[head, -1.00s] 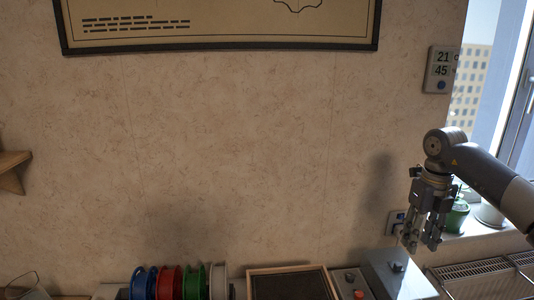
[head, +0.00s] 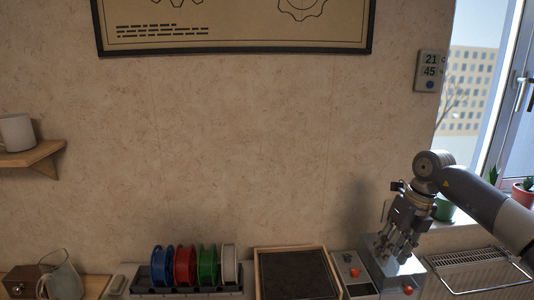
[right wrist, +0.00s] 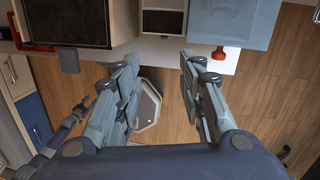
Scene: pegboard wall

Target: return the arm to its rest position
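My right arm comes in from the right in the head view. Its gripper (head: 398,258) points down in front of the grey box-like machine (head: 405,275) at the lower right. In the right wrist view its two fingers (right wrist: 158,62) stand well apart with nothing between them. Wooden floor and a pale-rimmed shape, perhaps my base, show below the gap. My left gripper is not in the head view. A dark jointed part shows at the left of the right wrist view, but I cannot make it out for certain.
Coloured spools (head: 184,266) stand in a rack beside a dark framed tray (head: 297,275). A glass jug (head: 64,279) is at lower left, below a wooden shelf (head: 40,155) with a mug (head: 16,132). The middle wall is bare.

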